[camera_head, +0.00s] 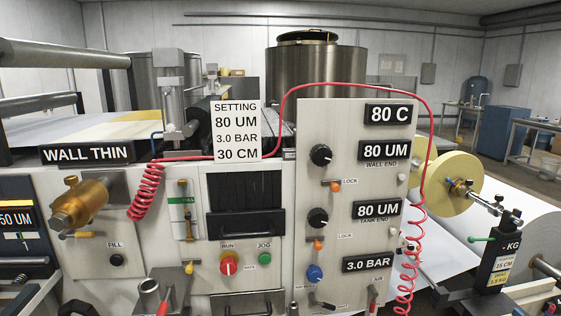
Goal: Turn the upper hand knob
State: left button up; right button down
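The upper hand knob (321,155) is a round black knob on the light grey control panel (345,120), left of the upper "80 UM" display (385,151) labelled WALL END. An orange lock lever (335,186) sits just below it, beside the word LOCK. A similar lower black knob (318,218) is left of the second "80 UM" display (377,210), with another orange lock lever (318,244) under it. Nothing touches or covers the upper knob. I cannot make out either of my grippers in this view.
A coiled red hose (146,192) arches over the panel and hangs down its right side. A blue knob (314,272) and a "3.0 BAR" display (367,264) are lower on the panel. A setting sign (236,130) reads 80 UM.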

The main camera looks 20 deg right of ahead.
aim_at(320, 154)
jog(key=j+z, duration=0.15)
jog(key=z, duration=1)
